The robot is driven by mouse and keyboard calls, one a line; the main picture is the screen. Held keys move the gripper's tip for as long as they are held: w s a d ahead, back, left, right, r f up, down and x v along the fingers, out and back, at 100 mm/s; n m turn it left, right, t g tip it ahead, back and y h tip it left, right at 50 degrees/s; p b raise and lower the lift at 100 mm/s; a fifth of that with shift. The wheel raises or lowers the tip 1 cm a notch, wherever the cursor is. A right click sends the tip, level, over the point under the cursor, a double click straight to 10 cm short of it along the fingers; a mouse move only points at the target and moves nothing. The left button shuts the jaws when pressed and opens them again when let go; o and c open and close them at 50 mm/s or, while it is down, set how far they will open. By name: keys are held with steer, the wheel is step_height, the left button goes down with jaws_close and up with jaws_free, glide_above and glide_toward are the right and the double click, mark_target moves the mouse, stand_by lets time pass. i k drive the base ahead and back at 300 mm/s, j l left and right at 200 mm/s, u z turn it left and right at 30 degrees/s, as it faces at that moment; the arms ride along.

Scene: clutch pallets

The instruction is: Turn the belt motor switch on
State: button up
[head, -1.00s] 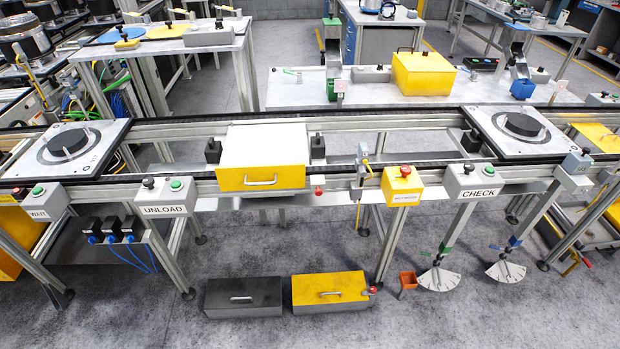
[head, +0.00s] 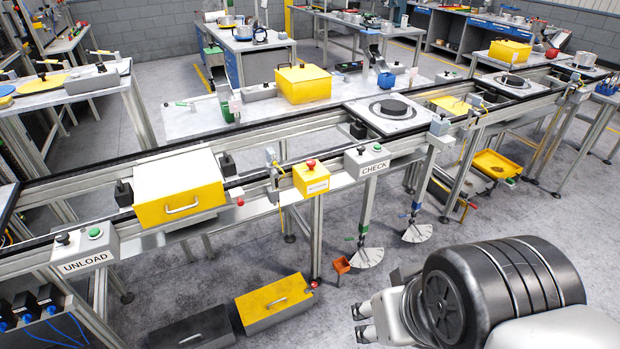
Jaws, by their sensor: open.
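No part in the head view carries a readable belt motor label. A yellow control box (head: 311,180) with a red knob on top stands on the conveyor's front rail; its label is too small to read. Right of it is the grey CHECK box (head: 367,159), with a black knob and a green button. The grey UNLOAD box (head: 85,246), with similar controls, is at the lower left. My gripper (head: 360,322) is at the bottom centre right, open and empty, pointing left. It is in front of the conveyor, below and apart from the control boxes.
The conveyor (head: 262,124) runs from lower left to upper right. A yellow cover (head: 181,187) is on it; a pallet (head: 391,116) stands farther right. Black (head: 193,329) and yellow (head: 273,302) lidded boxes lie on the floor.

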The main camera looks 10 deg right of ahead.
mark_target(310, 163)
steer(key=i+l, duration=0.1)
steer(key=i, duration=1.05)
